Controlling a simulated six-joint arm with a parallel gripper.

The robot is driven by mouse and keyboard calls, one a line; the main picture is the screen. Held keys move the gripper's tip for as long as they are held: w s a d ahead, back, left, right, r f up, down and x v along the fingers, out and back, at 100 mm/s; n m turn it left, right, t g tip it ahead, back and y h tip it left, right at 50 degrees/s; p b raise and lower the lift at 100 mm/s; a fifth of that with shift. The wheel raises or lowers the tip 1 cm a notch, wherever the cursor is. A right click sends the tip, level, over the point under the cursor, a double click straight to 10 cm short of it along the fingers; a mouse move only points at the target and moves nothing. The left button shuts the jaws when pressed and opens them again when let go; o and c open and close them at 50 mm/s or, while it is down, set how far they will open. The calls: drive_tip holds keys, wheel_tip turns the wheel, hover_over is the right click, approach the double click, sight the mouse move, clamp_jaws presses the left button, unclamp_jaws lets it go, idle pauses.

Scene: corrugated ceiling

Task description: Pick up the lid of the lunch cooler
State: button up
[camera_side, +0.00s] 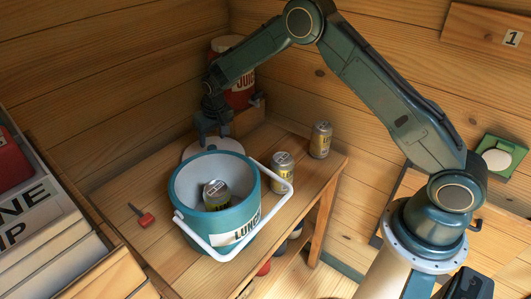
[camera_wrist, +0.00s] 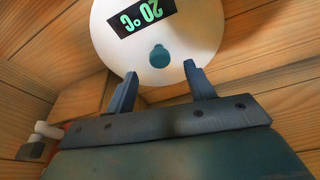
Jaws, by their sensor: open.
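The lid (camera_wrist: 110,45) is a white disc with a teal knob (camera_wrist: 159,55) and a dark strip reading "20°C". In the side view the lid (camera_side: 192,152) lies on the wooden table behind the cooler, partly hidden by my gripper. The lunch cooler (camera_side: 187,228) is a teal open tub with a white handle hanging toward the front, and a can (camera_side: 215,194) stands inside. My gripper (camera_side: 212,140) is open and points down over the lid. In the wrist view my gripper's fingertips (camera_wrist: 160,70) are on either side of the knob's near end, with nothing held.
Two cans, one (camera_side: 282,172) beside the cooler and one (camera_side: 320,140) near the table's right corner, stand upright. A red juice container (camera_side: 240,94) is behind my gripper. A red-handled tool (camera_side: 145,219) lies left of the cooler. The table (camera_side: 120,190) is bare at its left.

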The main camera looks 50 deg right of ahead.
sight(212, 147)
drive_tip(key=shift+x, duration=2.25)
drive_tip(key=shift+c, duration=0.2)
clamp_jaws()
drive_tip(key=shift+r, duration=0.2)
wheel_tip(212, 147, up, 20)
drive_tip(key=shift+f, duration=0.1)
